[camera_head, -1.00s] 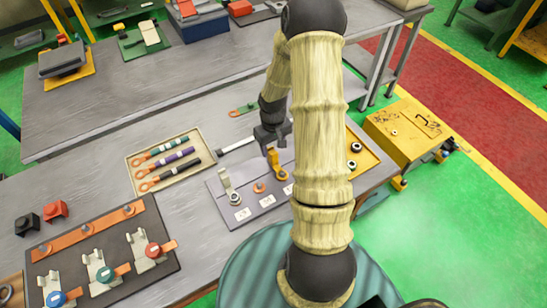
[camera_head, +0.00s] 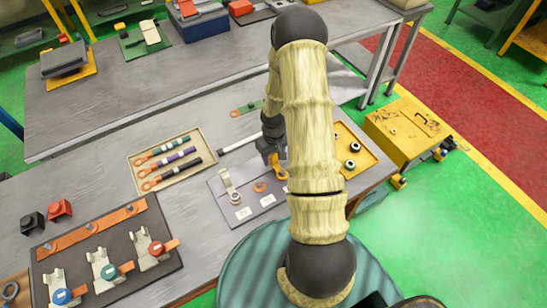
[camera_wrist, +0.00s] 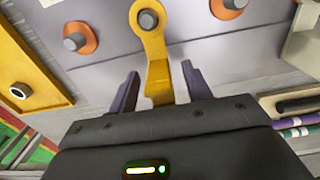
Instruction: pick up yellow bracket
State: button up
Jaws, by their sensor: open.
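The yellow bracket (camera_head: 278,166) stands at the right part of a grey board (camera_head: 248,173) on the near table. In the wrist view the yellow bracket (camera_wrist: 153,40) has its ring end around a grey stud, and its narrow tail points toward my gripper. My gripper (camera_wrist: 160,68) is open, with one dark finger on each side of the tail and a visible gap at both sides. In the head view my gripper (camera_head: 269,150) is right by the bracket, partly hidden by my arm.
A silver bracket (camera_head: 230,187) stands on the board's left side, with an orange washer (camera_head: 259,186) beside it. A yellow tray (camera_head: 366,160) with dark rings lies to the right. A beige tray (camera_head: 136,161) with several cables lies to the left.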

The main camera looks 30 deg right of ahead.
grip_shut()
dwell(0.3)
jog(key=shift+r, duration=0.1)
notch_tip(320, 180, up, 10)
jog(key=shift+f+b, duration=0.1)
jog(key=shift+b, duration=0.9)
